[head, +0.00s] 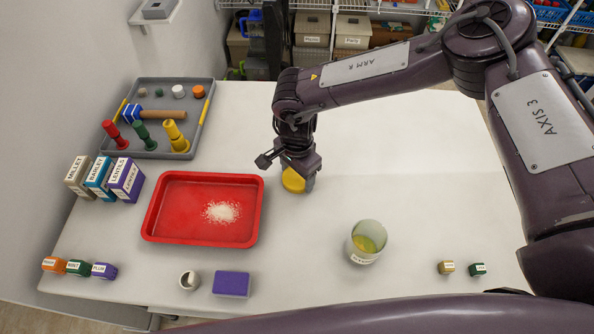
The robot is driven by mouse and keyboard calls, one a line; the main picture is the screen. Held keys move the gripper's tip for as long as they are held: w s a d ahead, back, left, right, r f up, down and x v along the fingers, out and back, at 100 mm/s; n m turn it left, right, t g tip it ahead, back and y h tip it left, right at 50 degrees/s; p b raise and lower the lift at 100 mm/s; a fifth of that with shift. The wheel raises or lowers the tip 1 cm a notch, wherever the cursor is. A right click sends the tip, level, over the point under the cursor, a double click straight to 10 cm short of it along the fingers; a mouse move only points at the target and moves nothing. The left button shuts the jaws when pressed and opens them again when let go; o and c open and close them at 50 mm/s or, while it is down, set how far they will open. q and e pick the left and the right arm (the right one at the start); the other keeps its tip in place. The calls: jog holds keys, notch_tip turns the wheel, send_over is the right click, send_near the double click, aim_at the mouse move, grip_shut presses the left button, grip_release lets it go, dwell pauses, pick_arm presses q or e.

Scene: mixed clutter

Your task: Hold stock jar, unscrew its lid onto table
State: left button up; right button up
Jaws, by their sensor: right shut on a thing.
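The stock jar (367,243) stands upright on the white table, right of the red tray. It is a clear, labelled jar with yellowish contents, and its top is open. My right gripper (293,174) is away from the jar, up and to the left of it, pointing down. It is shut on a round yellow lid (292,183), partly hidden by the fingers. The lid is at or just above the table; I cannot tell whether it touches. My left gripper is not in view, and nothing visible holds the jar.
A red tray (160,229) with white grains lies to the left. A grey tray (109,151) with tools stands behind it, near several boxes (125,180). A purple block (231,284) and small cup (189,280) are in front. The table (420,190) is clear right of my gripper.

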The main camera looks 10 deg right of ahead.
aim_at(297, 177)
jog(key=shift+f+b, duration=0.2)
jog(key=shift+b, duration=0.1)
jog(key=o, duration=1.1)
jog(key=shift+r, duration=0.1)
notch_tip(297, 177, up, 12)
jog(key=shift+r+b, duration=0.15)
jog(key=shift+b, duration=0.15)
